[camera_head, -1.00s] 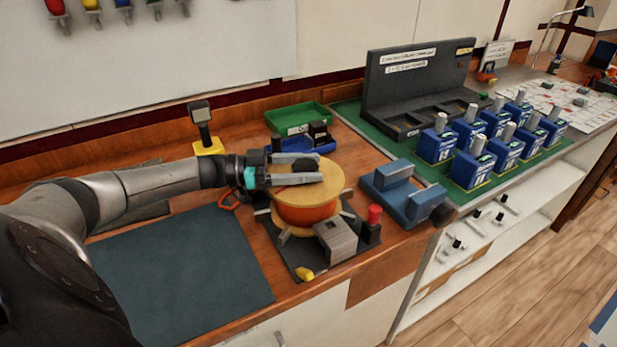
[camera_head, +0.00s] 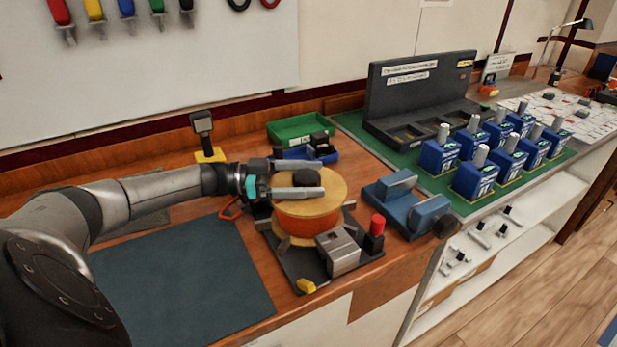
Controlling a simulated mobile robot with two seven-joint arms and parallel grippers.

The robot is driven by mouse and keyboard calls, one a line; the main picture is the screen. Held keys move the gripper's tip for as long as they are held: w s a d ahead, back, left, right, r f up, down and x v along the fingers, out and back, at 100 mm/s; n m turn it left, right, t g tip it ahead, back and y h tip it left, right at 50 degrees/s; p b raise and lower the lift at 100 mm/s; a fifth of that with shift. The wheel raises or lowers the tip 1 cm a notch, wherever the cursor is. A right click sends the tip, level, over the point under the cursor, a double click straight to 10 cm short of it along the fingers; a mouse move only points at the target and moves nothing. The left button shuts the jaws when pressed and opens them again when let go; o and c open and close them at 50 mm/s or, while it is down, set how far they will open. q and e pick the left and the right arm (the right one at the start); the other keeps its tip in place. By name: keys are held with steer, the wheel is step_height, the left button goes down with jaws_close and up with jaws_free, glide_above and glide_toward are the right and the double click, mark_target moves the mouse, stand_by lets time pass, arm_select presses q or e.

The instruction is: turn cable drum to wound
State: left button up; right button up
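The cable drum (camera_head: 308,220) has a wooden top disc and an orange winding, and stands upright on a dark base plate. A dark knob (camera_head: 306,178) sits on top of the disc. My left gripper (camera_head: 322,179) reaches in from the left over the disc, its two grey fingers on either side of the knob. The fingers are apart; whether they press on the knob is not clear. The drum's far side is partly hidden by the gripper. My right gripper is not in view.
On the base plate are a grey block (camera_head: 338,251), a red-topped post (camera_head: 376,230) and a yellow piece (camera_head: 305,286). A blue vise-like block (camera_head: 408,204) stands to the right. Green (camera_head: 302,127) and blue bins lie behind. A dark mat (camera_head: 185,280) is clear at left.

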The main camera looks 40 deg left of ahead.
arm_select(q)
steer(key=b+v, duration=0.1)
steer(key=v, duration=1.4)
steer(key=shift+s, duration=0.15)
